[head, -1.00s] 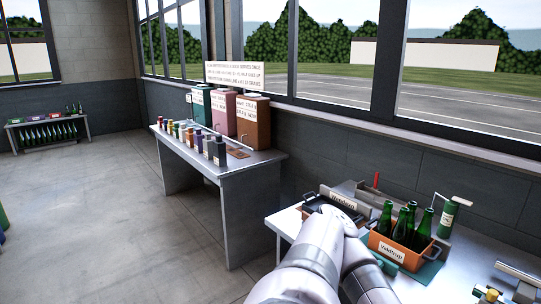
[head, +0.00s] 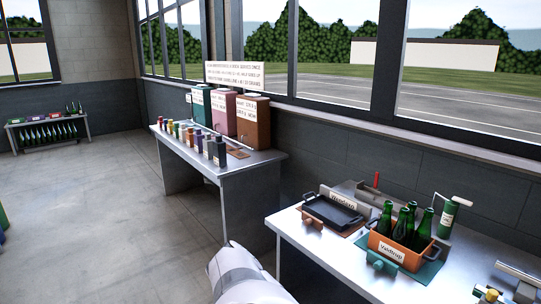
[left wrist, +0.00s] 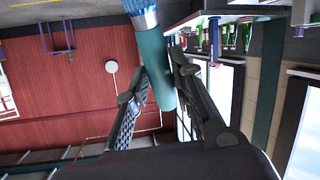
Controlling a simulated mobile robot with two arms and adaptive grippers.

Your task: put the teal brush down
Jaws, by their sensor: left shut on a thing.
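The teal brush (left wrist: 153,58) shows in the left wrist view, with a teal handle and a pale collar with blue bristles at the top edge. My left gripper (left wrist: 158,78) is shut on its handle, one finger on each side. The brush appears clear of any surface in that view. In the head view neither the brush nor a gripper shows; only a white link of one of my arms stands at the bottom middle. My right gripper is not in view.
An orange crate (head: 379,249) with several green bottles stands on the right bench (head: 310,259). A dark empty tray (head: 316,216) sits left of it. A green bottle-shaped dispenser (head: 447,219) stands behind. The back-left table (head: 176,151) holds several small coloured containers and boxes.

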